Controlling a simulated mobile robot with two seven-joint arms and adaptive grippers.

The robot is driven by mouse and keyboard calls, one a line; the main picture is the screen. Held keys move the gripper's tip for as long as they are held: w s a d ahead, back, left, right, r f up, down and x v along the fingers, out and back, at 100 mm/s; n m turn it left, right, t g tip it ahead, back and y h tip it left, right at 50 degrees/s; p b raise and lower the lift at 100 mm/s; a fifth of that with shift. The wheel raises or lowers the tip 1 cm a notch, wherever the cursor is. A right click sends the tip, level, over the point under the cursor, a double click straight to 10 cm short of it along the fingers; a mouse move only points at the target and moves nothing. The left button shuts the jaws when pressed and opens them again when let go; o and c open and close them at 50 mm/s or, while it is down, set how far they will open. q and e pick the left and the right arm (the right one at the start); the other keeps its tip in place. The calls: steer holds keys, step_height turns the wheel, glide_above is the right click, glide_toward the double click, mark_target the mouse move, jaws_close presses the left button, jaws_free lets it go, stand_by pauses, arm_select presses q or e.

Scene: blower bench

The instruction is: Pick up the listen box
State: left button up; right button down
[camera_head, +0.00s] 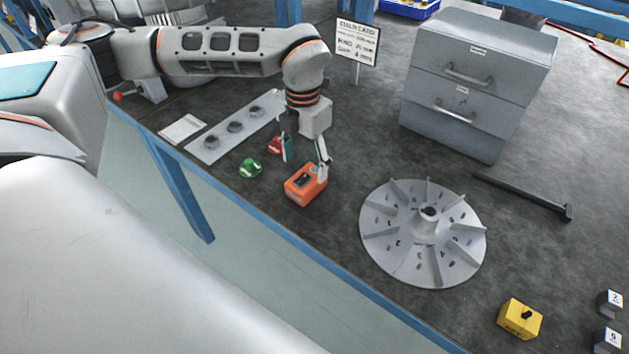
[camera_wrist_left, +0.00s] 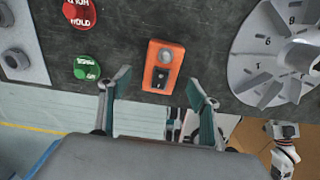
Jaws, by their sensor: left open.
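An orange box (camera_head: 305,184) with a dark panel on top sits near the bench's front edge. It also shows in the left wrist view (camera_wrist_left: 163,66), with a grey round part and a black switch on its face. No name is readable on it. A yellow box (camera_head: 520,319) with a black knob stands at the front right; its label is too small to read. My left gripper (camera_head: 305,158) is open, fingers pointing down just behind and above the orange box. In the left wrist view, the box lies ahead, between the lines of the open fingers (camera_wrist_left: 160,82). My right gripper is not in view.
A green button (camera_head: 250,168) and a red one (camera_head: 275,145) lie left of the orange box, by a plate with round knobs (camera_head: 211,146). A finned disc (camera_head: 409,252) lies to the right. A grey drawer cabinet (camera_head: 487,62) and a sign (camera_head: 357,42) stand behind.

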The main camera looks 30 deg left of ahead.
mark_target(307, 174)
arm_select(q)
steer(key=shift+s+f, duration=0.25)
steer(key=shift+f, duration=0.55)
steer(key=f, duration=0.4)
steer(key=shift+w+d+f+b, duration=0.1)
steer(key=shift+w+b, duration=0.1)
steer(key=shift+b, duration=0.2)
steer(key=shift+f, duration=0.35)
steer(key=shift+c, duration=0.9)
steer(key=shift+w, duration=0.1)
steer(key=c, duration=1.2)
steer(key=shift+o, duration=0.2)
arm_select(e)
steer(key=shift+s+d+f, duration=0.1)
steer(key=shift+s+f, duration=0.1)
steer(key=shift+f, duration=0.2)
